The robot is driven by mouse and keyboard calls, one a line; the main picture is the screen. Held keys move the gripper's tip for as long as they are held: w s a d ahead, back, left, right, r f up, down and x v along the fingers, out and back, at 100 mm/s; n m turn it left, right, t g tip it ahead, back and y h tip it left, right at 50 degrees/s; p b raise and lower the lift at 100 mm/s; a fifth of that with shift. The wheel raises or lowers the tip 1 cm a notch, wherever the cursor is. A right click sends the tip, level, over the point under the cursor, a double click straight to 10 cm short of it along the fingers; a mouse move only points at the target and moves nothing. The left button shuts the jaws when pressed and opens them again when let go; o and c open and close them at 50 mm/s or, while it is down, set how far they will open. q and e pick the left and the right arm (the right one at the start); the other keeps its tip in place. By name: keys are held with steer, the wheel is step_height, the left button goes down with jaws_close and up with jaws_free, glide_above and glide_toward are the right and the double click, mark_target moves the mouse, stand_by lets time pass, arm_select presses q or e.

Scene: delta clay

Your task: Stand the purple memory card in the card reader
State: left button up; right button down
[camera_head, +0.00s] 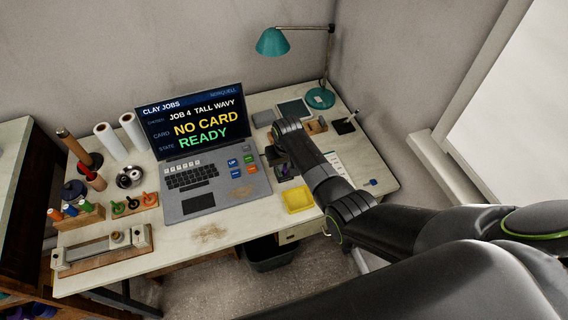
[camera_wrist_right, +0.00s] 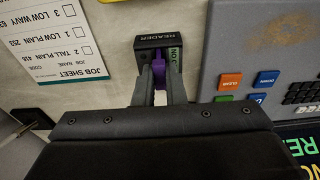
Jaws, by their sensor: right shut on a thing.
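The purple memory card (camera_wrist_right: 159,76) is pinched between the fingertips of my right gripper (camera_wrist_right: 160,88) in the right wrist view. The black card reader (camera_wrist_right: 153,42), labelled READER, is right at the fingertips, and the card overlaps its face. I cannot tell whether the card's end is in the slot. A green label beside it is partly hidden. In the head view my right gripper (camera_head: 277,155) is over the table just right of the laptop, with its fingers and the card mostly hidden. My left gripper is not in view.
The laptop (camera_head: 205,145) reads NO CARD, READY. A yellow tray (camera_head: 297,199) lies in front of the reader area. A job sheet (camera_wrist_right: 52,38) lies beside the reader. A teal lamp (camera_head: 272,42) stands behind. Spools and tools fill the table's left side.

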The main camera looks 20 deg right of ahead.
steer(key=c, duration=1.1)
jaws_free()
step_height(320, 180, up, 7)
steer(key=p, duration=0.7)
steer(key=shift+r+p, duration=0.1)
steer(key=shift+p, duration=0.3)
